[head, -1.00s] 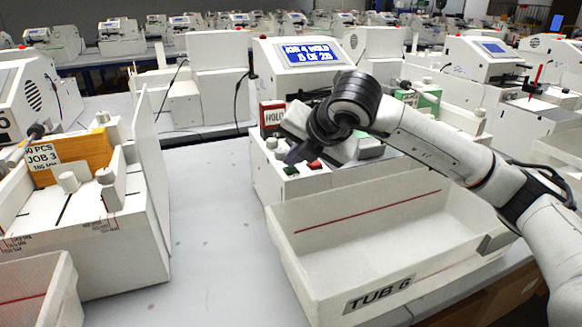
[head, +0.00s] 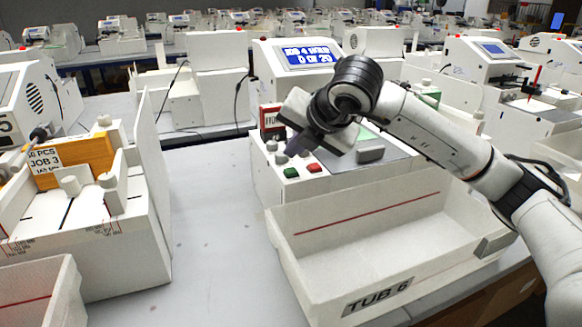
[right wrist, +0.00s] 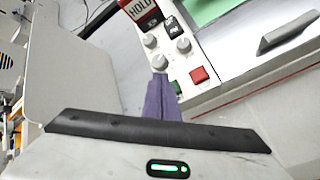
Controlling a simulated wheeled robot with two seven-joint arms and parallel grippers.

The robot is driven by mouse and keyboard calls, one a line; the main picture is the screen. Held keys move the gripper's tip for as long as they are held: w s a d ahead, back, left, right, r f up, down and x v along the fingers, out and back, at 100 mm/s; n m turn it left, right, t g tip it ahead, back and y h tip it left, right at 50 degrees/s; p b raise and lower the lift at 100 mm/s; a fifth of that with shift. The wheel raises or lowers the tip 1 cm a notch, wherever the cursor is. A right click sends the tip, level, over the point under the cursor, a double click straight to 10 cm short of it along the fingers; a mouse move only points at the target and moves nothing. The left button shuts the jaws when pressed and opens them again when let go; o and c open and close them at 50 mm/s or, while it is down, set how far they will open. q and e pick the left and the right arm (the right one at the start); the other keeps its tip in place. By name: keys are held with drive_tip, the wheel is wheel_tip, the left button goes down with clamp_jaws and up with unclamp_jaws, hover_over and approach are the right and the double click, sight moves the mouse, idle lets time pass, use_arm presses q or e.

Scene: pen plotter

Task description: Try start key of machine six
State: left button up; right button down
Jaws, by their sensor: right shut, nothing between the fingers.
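Machine six's key panel (head: 277,186) stands behind the white tub marked TUB 6 (head: 378,298). It bears a green key (head: 291,172), a red key (head: 314,168) and grey knobs (head: 271,146). My right gripper (head: 290,155) is shut and empty, its dark purple fingers pointing down over the panel by the nearest knob. In the right wrist view the fingertips (right wrist: 160,76) show beside the green key (right wrist: 176,88), which is partly hidden, with the red key (right wrist: 199,74) to the right. I cannot tell whether they touch anything. My left gripper is not in view.
A red HOLD flag (head: 271,118) stands at the panel's back left. The blue display (head: 309,56) reads JOB 4 with a blurred count. A neighbouring machine with an orange block (head: 80,158) stands left. Bare tabletop (head: 210,230) lies between them.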

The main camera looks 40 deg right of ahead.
wheel_tip(320, 180, up, 4)
drive_tip(key=shift+f+p, duration=0.25)
drive_tip(key=shift+p, duration=0.55)
